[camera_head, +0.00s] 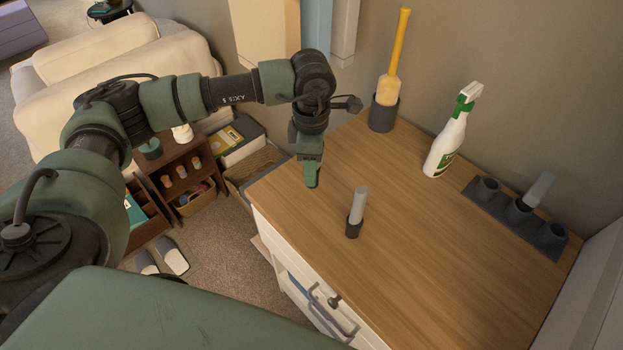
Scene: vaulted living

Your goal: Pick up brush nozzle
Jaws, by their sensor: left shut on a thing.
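A small nozzle with a light grey tube and a dark lower end (356,212) stands on the wooden cabinet top (420,250), near its front edge; it looks like the brush nozzle. My left gripper (311,178) points down over the left part of the top, left of and behind this nozzle, with a visible gap between them. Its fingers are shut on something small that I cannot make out. Another grey nozzle (541,189) stands tilted in a dark holder (515,218) at the right. My right gripper is not in view.
A white and green spray bottle (449,140) stands near the wall. A yellow-handled brush (390,75) stands in a grey pot (384,114) at the back. The cabinet front has a handle (333,312). The middle of the top is clear.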

